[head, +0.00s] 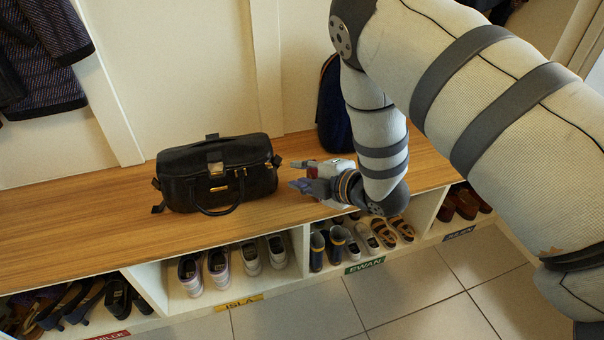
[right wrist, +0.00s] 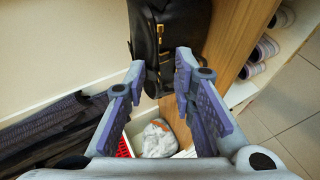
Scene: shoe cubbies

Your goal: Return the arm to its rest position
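My right arm comes in from the right and bends down over the bench. Its gripper (head: 299,175) is above the wooden bench top (head: 95,235), to the right of a black handbag (head: 218,172). In the right wrist view, the two purple-padded fingers (right wrist: 160,78) are spread apart with nothing between them. The bag (right wrist: 172,35) lies beyond the fingertips there, and I see no grip on it. My left gripper is not in view.
Shoe cubbies run under the bench, holding sneakers (head: 218,266), boots (head: 317,250) and sandals (head: 402,228). A dark blue bag (head: 331,110) stands behind my right forearm. A patterned coat (head: 50,55) hangs at left. Tiled floor (head: 400,300) in front is clear.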

